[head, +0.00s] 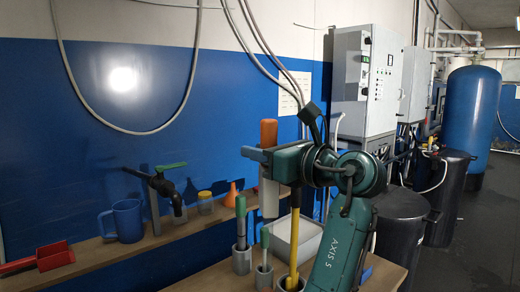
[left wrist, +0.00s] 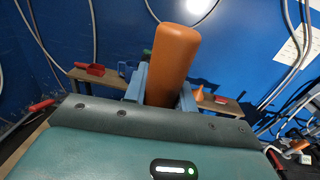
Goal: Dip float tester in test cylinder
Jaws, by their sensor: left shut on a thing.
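My left gripper (head: 264,155) is shut on an upright tool with an orange grip (head: 268,133). A pale, wide cylindrical part (head: 268,199) shows straight below the jaws and looks like the tool's lower end; this is probably the float tester. In the left wrist view the orange grip (left wrist: 172,60) stands between the two blue fingers. The tool hangs above the bench, near the grey holders. I cannot pick out the test cylinder for certain. My right gripper is not in view.
Green-handled tools (head: 241,215) and a yellow-handled tool (head: 294,235) stand in grey holders (head: 242,262) beneath the gripper. A white tray (head: 308,236) lies behind them. The wall shelf carries a blue mug (head: 127,220), a tap (head: 170,190), an orange funnel (head: 232,194) and a red scoop (head: 52,256).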

